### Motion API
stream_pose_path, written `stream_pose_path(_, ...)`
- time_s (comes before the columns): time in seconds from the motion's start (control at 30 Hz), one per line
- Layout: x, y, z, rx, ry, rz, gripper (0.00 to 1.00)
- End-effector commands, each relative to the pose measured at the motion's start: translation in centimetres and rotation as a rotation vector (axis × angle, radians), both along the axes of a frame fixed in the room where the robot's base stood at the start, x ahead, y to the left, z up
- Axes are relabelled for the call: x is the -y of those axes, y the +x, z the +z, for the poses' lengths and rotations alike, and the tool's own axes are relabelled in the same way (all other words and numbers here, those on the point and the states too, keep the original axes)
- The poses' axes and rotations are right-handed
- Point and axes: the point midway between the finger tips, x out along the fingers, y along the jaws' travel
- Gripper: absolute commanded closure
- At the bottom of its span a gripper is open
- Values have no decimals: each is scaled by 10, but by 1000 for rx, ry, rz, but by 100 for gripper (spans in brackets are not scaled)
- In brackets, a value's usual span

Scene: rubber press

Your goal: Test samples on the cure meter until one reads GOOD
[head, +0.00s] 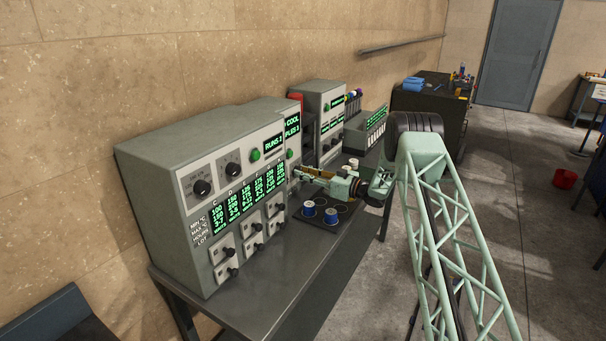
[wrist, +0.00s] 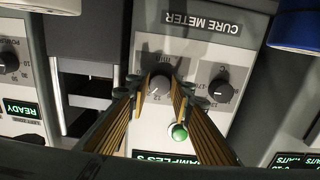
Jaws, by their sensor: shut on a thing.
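The cure meter (wrist: 231,52) is named by its label in the wrist view, where it appears upside down. A green-lettered display below is partly hidden by the fingers. In the head view my gripper (head: 298,174) is against the panels. Blue-topped samples (head: 309,208) and (head: 331,214) stand on a dark tray (head: 327,226).
A grey cabinet (head: 150,158) with green readouts and several levers fills the bench's left. In the wrist view a display reads READY (wrist: 20,108). The bench's front edge is clear.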

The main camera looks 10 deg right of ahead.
Motion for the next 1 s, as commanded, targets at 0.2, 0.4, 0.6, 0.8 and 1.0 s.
stream_pose_path(0.2,0,0,-1,14,-13,0,90)
stream_pose_path(0.4,0,0,-1,55,-48,0,90)
stream_pose_path(0.6,0,0,-2,127,-112,0,90)
stream_pose_path(0.8,1,1,-2,223,-196,-1,90)
stream_pose_path(1.0,1,1,-3,326,-286,-1,90)
